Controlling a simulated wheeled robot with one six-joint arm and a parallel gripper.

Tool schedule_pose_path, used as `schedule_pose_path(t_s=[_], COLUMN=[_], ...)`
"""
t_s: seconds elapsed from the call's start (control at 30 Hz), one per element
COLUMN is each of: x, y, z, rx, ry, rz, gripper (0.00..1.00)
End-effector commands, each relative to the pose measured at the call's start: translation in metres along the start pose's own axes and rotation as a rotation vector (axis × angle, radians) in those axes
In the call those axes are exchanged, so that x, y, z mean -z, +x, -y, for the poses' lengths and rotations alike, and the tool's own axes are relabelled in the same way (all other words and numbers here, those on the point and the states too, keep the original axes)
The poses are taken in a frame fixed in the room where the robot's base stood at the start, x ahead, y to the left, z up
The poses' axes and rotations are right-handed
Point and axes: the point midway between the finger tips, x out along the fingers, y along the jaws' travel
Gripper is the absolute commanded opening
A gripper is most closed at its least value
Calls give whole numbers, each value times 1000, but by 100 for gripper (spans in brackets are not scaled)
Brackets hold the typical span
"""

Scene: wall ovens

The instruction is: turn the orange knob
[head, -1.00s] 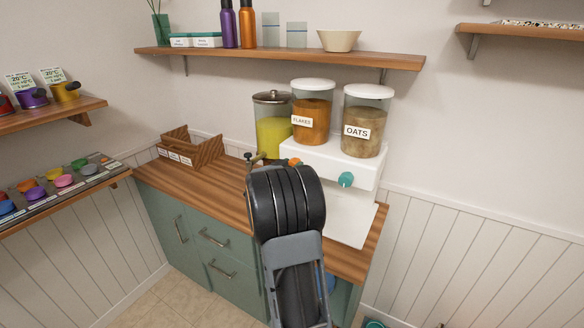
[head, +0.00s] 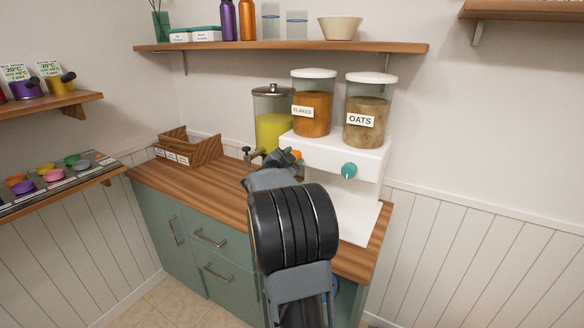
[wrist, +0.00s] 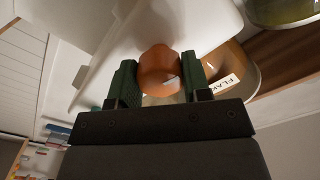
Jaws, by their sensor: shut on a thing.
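The orange knob (wrist: 159,72) sits on the front of the white dispenser (head: 322,153), under the jar labelled FLAKES (head: 312,101). In the wrist view the knob is between the two green fingers of my gripper (wrist: 156,84), which are shut on it. In the head view the knob (head: 296,155) shows only in part, behind the end of my arm. A teal knob (head: 349,170) is on the dispenser's right side, under the jar labelled OATS (head: 367,109).
A glass container of yellow liquid with a tap (head: 272,117) stands close to the left of the dispenser. A brown wooden caddy (head: 188,148) is at the counter's back left. A wall shelf (head: 280,48) hangs above.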

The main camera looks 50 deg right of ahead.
Motion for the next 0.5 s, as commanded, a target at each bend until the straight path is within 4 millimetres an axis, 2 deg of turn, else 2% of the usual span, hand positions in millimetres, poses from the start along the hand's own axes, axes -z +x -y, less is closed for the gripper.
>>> schedule_pose_path(t_s=[0.2,0.5], x=[-2,-1], y=[0,0], z=[-2,-1], rx=[1,0], ry=[160,299], rz=[-1,0], gripper=[20,20])
